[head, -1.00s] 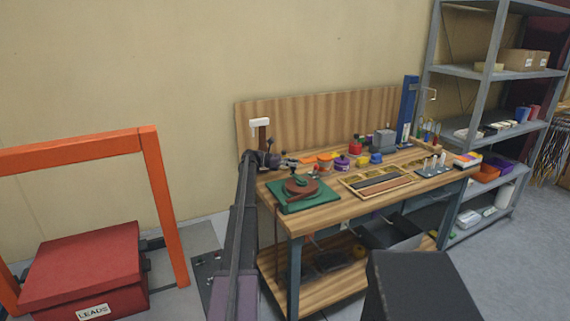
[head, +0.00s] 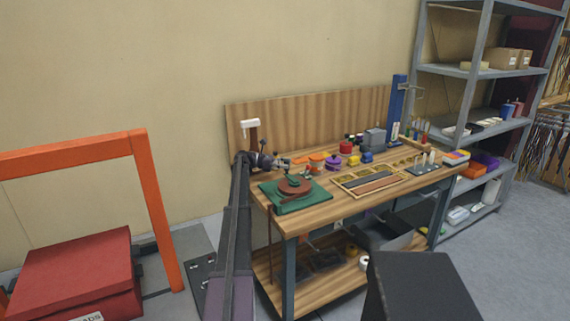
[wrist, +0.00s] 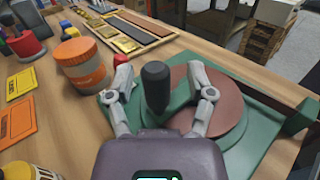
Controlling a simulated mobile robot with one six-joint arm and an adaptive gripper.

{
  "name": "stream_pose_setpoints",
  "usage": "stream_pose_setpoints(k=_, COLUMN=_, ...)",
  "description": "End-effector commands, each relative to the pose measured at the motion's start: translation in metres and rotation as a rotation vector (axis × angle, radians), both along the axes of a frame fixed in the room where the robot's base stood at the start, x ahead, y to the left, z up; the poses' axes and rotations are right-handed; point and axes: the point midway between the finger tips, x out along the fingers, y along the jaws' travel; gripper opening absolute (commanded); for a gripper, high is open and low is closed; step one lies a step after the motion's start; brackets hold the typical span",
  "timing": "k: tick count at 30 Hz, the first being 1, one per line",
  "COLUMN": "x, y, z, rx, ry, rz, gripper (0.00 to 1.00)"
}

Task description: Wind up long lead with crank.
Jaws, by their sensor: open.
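The winder stands on the bench's left part: a green base (head: 318,203) with a red-brown round reel (head: 296,186) on it. In the wrist view the reel (wrist: 228,108) lies under and beyond my gripper (wrist: 160,82). The crank's dark upright handle (wrist: 156,84) stands between my open fingers, with a gap to each side. The long lead (head: 269,245), a red-brown strip, hangs down over the bench's left front edge. In the head view my gripper (head: 284,162) is small, just behind the reel.
A partitioned wooden tray (head: 340,182) is right of the winder. A red leads box (head: 75,270) stands on the floor at left. Grey shelving (head: 482,70) is at right.

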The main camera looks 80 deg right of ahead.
Motion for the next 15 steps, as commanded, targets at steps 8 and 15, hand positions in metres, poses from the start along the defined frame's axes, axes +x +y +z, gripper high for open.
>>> stream_pose_setpoints(k=8, x=0.007, y=-0.001, z=0.0, rx=0.0, ry=0.0, rz=0.003, gripper=0.69)
stream_pose_setpoints(k=15, x=0.03, y=-0.004, z=0.0, rx=0.0, ry=0.0, rz=0.003, gripper=0.69)
